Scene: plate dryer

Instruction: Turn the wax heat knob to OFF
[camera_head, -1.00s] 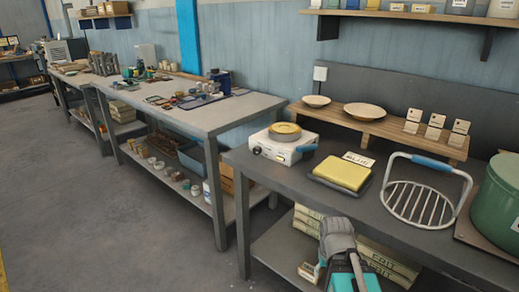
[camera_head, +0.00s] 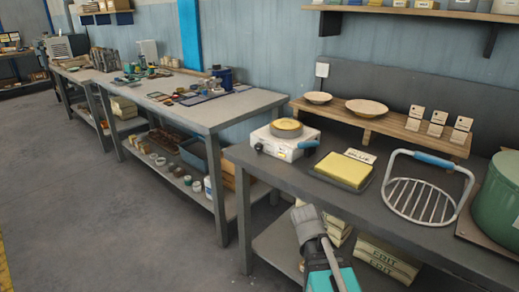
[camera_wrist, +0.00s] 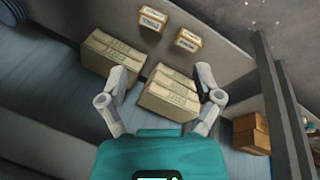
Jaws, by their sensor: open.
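The wax heater is a white box (camera_head: 285,145) with a round yellowish pan (camera_head: 286,128) on top, at the near left end of the dark bench (camera_head: 325,202). A small dark knob (camera_head: 259,147) shows on its front face; its setting is too small to read. A blue handle sticks out at the heater's right. My gripper (camera_wrist: 162,75) is open and empty in the wrist view, its fingers spread toward cardboard boxes (camera_wrist: 112,55) low down. In the head view my arm is below and in front of the bench edge, well apart from the heater.
A yellow block on a dark tray (camera_head: 345,170) and a wire rack with a blue grip (camera_head: 420,203) stand right of the heater. A green pot (camera_head: 498,210) is at the right edge. A wooden shelf (camera_head: 380,122) runs behind. Open floor (camera_head: 120,235) lies left.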

